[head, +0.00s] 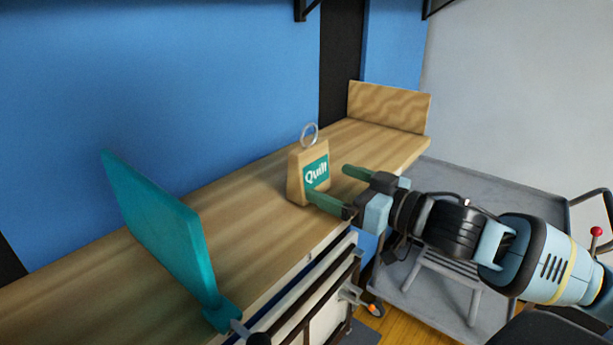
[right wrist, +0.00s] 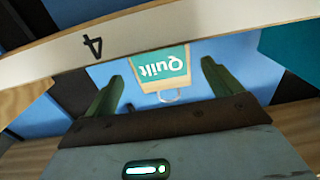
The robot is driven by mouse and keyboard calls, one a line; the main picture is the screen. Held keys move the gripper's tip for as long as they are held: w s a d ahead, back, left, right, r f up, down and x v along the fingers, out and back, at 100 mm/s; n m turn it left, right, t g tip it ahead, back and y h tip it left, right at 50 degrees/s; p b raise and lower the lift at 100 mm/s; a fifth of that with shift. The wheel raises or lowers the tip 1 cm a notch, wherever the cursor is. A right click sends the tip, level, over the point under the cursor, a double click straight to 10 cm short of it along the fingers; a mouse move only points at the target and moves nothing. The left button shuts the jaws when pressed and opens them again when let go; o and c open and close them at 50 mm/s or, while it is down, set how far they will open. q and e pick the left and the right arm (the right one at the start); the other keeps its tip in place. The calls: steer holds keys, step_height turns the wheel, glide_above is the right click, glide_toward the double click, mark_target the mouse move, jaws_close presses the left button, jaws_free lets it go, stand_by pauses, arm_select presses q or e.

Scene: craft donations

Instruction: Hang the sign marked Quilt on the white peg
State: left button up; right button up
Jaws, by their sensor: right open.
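The sign marked Quilt (head: 308,172) is a tan, block-like piece with a teal label and a metal ring on top. It stands upright on the wooden shelf (head: 255,215). My right gripper (head: 340,188) is open, with its green fingers close in front of the sign. In the right wrist view, the sign (right wrist: 160,72) appears upside down between the two fingers, with its ring toward the gripper. I cannot tell whether a finger touches it. I do not see a white peg. My left gripper is not in view.
A teal upright panel (head: 160,230) stands at the shelf's near left. A wooden end board (head: 390,108) closes the far end. A blue wall (head: 180,80) runs behind. A pale curved strip marked 4 (right wrist: 150,40) crosses the wrist view. A grey cart (head: 500,190) stands at right.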

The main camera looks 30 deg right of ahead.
mark_target(316, 174)
steer(key=shift+w+a, duration=0.1)
steer(key=shift+w, duration=0.3)
steer(key=shift+w+a, duration=0.3)
steer(key=shift+w, duration=0.35)
steer(key=x, duration=0.2)
steer(key=shift+w+a+r, duration=0.15)
steer(key=shift+w+r, duration=0.05)
steer(key=shift+w, duration=0.1)
steer(key=shift+w+a+f+p, duration=0.1)
steer(key=shift+w+a+p, duration=0.1)
steer(key=shift+w, duration=0.15)
steer(key=shift+w+a+f+p, duration=0.1)
steer(key=shift+w+p, duration=0.1)
steer(key=shift+w, duration=0.1)
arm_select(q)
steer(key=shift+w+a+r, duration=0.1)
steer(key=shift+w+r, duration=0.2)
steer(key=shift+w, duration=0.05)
